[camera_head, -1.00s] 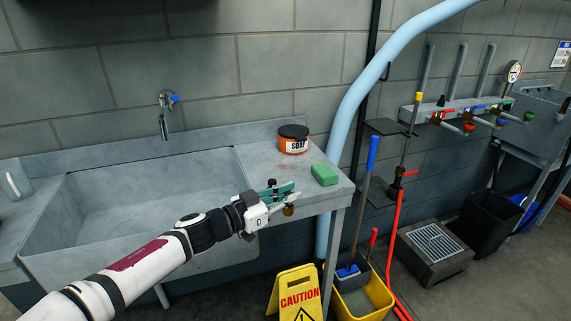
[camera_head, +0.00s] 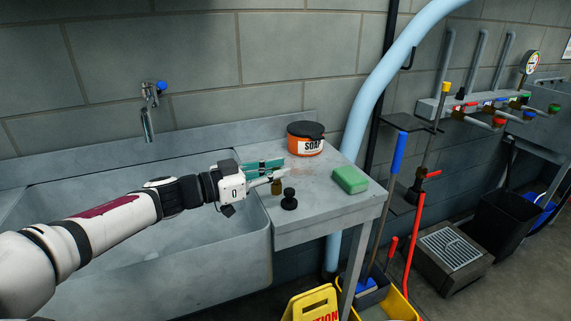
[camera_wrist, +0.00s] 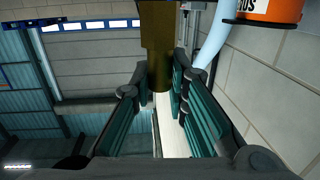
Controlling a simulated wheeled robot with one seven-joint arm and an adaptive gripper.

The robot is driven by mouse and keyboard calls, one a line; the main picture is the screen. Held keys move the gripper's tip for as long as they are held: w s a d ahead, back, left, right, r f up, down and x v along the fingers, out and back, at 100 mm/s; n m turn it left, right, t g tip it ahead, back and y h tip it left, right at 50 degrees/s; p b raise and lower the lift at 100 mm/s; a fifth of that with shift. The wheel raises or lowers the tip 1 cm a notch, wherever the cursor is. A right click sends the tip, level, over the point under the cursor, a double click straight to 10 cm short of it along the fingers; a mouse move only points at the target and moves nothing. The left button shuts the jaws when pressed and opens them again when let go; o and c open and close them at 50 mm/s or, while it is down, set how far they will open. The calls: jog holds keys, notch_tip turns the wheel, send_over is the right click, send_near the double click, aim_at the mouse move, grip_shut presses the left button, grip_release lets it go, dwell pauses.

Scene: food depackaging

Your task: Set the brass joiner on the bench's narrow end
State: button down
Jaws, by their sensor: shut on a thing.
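My gripper (camera_head: 270,171) is shut on the brass joiner (camera_head: 277,187), a small dark-gold piece that hangs below the fingertips in the head view. In the wrist view the joiner (camera_wrist: 158,60) stands out between the two teal-padded fingers (camera_wrist: 158,88). The gripper and joiner are over the left part of the bench's narrow end (camera_head: 318,207), the flat grey top right of the sink basin. Whether the joiner's lower end touches the top cannot be told.
An orange soap tub (camera_head: 306,140) is behind, and a green sponge (camera_head: 350,180) lies to the right. The sink basin (camera_head: 240,255) opens at left. Bare top lies between the knob and sponge.

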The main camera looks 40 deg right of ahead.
jog(key=w+d, duration=0.3)
jog(key=w+d+f, duration=0.1)
jog(key=w+d, duration=0.2)
jog(key=w+d+b, duration=0.1)
jog(key=w+d, duration=0.2)
jog(key=w, duration=0.1)
jog(key=shift+f, duration=1.95)
jog(key=c, duration=1.6)
grip_release()
jog(key=shift+o, duration=0.2)
jog(key=shift+w+a, duration=0.1)
jog(key=shift+a, duration=0.05)
jog(key=w+a, duration=0.2)
jog(key=a, duration=0.9)
jog(key=shift+a+r+b, duration=0.3)
jog(key=shift+r+b, duration=0.1)
